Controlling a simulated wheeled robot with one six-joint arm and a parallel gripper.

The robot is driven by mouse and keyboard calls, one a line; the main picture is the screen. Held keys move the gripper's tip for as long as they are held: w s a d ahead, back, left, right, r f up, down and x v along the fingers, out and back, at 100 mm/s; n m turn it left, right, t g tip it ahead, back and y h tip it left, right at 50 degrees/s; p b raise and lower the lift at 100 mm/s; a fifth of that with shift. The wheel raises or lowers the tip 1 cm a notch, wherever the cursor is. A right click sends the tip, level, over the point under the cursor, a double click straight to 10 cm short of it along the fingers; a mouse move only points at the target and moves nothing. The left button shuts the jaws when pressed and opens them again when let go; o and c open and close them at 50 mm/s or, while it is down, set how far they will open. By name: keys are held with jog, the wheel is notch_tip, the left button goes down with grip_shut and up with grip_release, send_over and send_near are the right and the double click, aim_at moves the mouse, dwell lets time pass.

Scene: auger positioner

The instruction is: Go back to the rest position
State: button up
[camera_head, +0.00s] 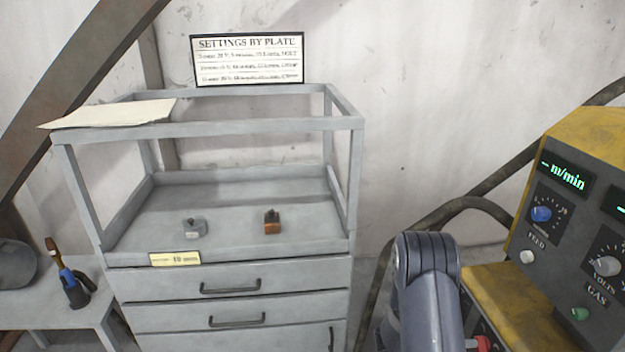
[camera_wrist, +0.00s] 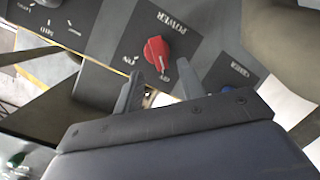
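My gripper (camera_wrist: 160,79) is open in the wrist view, its two dark fingers apart with nothing between them. A red knob (camera_wrist: 156,50) marked POWER is on a dark panel (camera_wrist: 110,28) just beyond the fingertips. The knob's pointer end lies close to the gap between the fingers; I see no finger pressing on it. In the head view my arm (camera_head: 428,290) rises at the bottom, beside the yellow machine (camera_head: 590,130), and my gripper is hidden there. Small red parts show low beside the arm.
The machine's front has a blue feed knob (camera_head: 541,214), a grey volts knob (camera_head: 608,266) and a lit m/min display (camera_head: 563,176). A grey drawer cart (camera_head: 240,265) stands left, bearing two small blocks. A settings sign (camera_head: 248,60) stands behind it. Cables run behind my arm.

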aim_at(479, 343)
jog(key=x, duration=0.4)
jog(key=shift+d, duration=0.15)
jog(key=w+v, duration=0.1)
jog(key=v, duration=1)
jog(key=shift+s+d+f+m+t+b, duration=0.2)
jog(key=shift+d+f+m+t+b, duration=0.3)
jog(key=shift+d+m+b, duration=1)
jog(key=shift+s+d+f+m+t+b, duration=0.2)
jog(key=shift+d+f+m+t+b, duration=0.65)
jog(key=shift+d, duration=1.2)
jog(key=shift+s+d+f+m+t+b, duration=0.2)
jog(key=shift+d+m+b, duration=0.75)
jog(key=shift+d+b, duration=0.65)
jog(key=shift+d+r, duration=0.1)
jog(key=shift+d, duration=0.05)
